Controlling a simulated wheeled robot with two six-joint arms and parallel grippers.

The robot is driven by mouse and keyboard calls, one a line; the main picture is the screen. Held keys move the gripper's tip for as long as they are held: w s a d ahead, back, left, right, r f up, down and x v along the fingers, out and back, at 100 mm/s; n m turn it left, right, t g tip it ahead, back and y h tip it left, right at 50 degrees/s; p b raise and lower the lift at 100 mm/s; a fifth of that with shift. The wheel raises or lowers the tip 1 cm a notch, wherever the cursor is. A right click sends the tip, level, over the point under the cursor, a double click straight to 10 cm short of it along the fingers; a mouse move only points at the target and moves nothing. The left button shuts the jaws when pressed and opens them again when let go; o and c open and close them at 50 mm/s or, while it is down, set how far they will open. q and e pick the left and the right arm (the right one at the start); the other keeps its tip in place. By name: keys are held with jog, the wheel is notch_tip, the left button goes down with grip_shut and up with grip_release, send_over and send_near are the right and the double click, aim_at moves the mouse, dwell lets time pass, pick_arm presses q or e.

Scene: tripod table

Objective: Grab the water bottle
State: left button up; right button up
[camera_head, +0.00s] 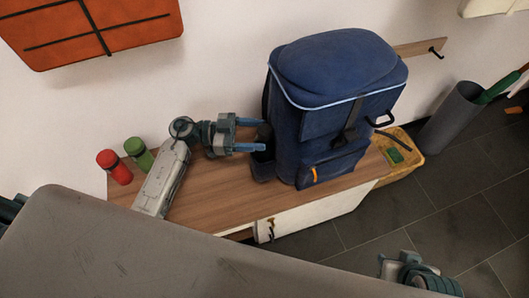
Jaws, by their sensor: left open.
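Part of my right arm shows at the bottom right, with no fingers visible.
The wooden bench (215,203) has free surface in front of the backpack. A yellowish tray (405,160) with a green item lies to the backpack's right. A grey cylinder bin (450,118) stands on the dark tiled floor. An orange panel (95,28) hangs on the wall.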

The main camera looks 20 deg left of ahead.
pick_arm(q)
jog(key=shift+w+d, duration=0.15)
jog(key=shift+d, duration=0.35)
grip_shut()
jog(key=shift+r, duration=0.15)
